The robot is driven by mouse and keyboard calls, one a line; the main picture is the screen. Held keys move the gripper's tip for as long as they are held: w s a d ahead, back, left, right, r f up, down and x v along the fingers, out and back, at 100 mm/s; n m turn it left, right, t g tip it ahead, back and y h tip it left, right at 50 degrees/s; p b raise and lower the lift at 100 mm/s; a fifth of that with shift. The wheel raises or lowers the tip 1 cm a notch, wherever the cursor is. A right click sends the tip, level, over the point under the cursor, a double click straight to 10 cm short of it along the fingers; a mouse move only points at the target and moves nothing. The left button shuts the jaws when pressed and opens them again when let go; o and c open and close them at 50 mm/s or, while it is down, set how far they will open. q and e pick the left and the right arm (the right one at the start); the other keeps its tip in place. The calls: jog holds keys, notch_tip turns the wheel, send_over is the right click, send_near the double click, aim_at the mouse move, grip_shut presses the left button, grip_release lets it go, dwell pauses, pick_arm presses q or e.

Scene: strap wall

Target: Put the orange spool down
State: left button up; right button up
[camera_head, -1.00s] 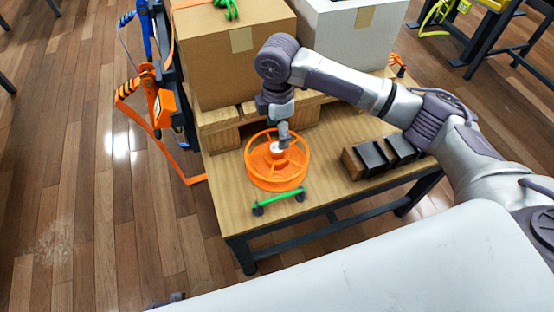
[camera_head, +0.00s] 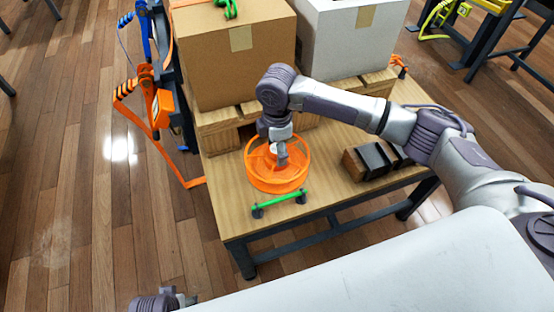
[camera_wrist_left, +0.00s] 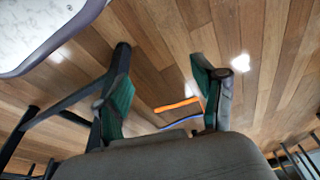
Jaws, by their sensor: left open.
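The orange spool (camera_head: 278,182) sits upright near the left end of the wooden table (camera_head: 225,205), with its spoked open top showing. My right gripper (camera_head: 281,158) reaches down from above into the middle of the spool, next to its pale hub. Its fingertips are partly hidden by the spool, and I cannot tell whether they are shut on it. My left gripper (camera_wrist_left: 165,68) is open and empty in the left wrist view, with its two fingers well apart over the floor. Part of the left arm shows at the bottom edge of the head view.
A green bar with dark ends (camera_head: 279,199) lies just in front of the spool. Dark blocks on wood (camera_head: 370,160) lie to the right. A brown box (camera_head: 235,60) and a white box (camera_head: 350,40) stand behind. Orange straps (camera_head: 150,115) hang at the left.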

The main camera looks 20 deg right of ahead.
grip_shut()
jog(key=shift+r, duration=0.1)
jog(key=shift+r, duration=0.5)
jog(key=r, duration=0.1)
jog(key=r+p, duration=0.1)
jog(key=r, duration=0.2)
jog(key=shift+s+d+p, duration=0.3)
jog(key=shift+s+d, duration=0.05)
jog(key=shift+d, duration=0.05)
pick_arm(q)
jog(key=s+f+p, duration=0.2)
jog(key=s+f, duration=0.4)
jog(key=f, duration=0.4)
jog(key=shift+s+a+f+g, duration=0.2)
jog(key=shift+a+g, duration=0.1)
jog(key=shift+a, duration=0.15)
pick_arm(e)
jog(key=s+d+r, duration=0.6)
jog(key=s, duration=0.2)
jog(key=shift+d, duration=0.3)
